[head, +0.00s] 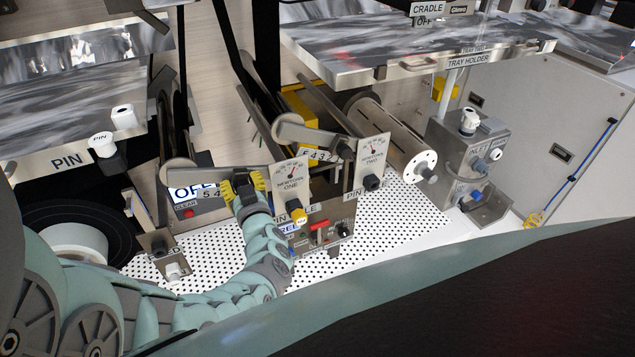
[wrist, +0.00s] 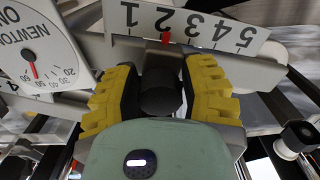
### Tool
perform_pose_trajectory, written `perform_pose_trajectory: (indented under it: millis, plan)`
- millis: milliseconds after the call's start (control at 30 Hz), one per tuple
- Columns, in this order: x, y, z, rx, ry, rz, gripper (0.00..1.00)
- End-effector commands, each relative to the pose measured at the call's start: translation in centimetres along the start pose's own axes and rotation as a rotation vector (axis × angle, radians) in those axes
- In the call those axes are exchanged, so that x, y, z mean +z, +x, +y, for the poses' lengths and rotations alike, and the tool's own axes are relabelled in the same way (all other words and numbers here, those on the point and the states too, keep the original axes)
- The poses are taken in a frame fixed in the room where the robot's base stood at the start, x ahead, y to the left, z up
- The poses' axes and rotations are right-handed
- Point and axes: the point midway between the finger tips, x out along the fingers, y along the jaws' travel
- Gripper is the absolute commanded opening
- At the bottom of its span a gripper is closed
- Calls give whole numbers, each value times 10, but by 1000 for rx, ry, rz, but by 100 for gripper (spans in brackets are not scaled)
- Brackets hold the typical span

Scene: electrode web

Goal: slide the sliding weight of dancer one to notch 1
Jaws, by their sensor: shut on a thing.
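My gripper (head: 243,187) is at the arm of dancer one (head: 222,173), left of the NEWTONS ONE gauge (head: 290,182). In the wrist view, its yellow-padded fingers (wrist: 160,95) are closed on both sides of a dark round knob (wrist: 160,92), the sliding weight. Behind it, a numbered scale plate (wrist: 200,25) appears upside down, with 1 on the left and 5 on the right. A red pointer (wrist: 166,38) stands close to the 2. In the head view, the gripper hides the weight and part of the scale.
Dancer two's arm (head: 310,135) and the NEWTONS TWO gauge (head: 373,160) stand to the right. A control panel with a red switch (head: 319,232) is below. An OFF display (head: 193,193) is left of the gripper. The perforated white deck (head: 400,215) has clear room at right.

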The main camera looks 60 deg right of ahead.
Motion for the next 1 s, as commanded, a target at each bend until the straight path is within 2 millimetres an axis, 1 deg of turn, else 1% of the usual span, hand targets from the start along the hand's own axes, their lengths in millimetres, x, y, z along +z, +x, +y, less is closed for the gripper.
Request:
perform_pose_trajectory:
  millis: [33, 200, 300, 433, 700, 733, 900, 1000]
  plan:
    - [7, 1, 5, -2, -7, -8, 0]
    - [13, 1, 22, -3, -7, -9, 0]
    - [13, 1, 29, 0, -7, -7, 0]
    - [13, 0, 33, 3, -4, -7, 0]
    - [14, -1, 34, 7, -4, -10, 0]
    - [14, -1, 35, 7, -4, -10, 48]
    - [13, -1, 35, 6, -3, -7, 65]
    - [12, -1, 34, 6, -2, -5, 65]
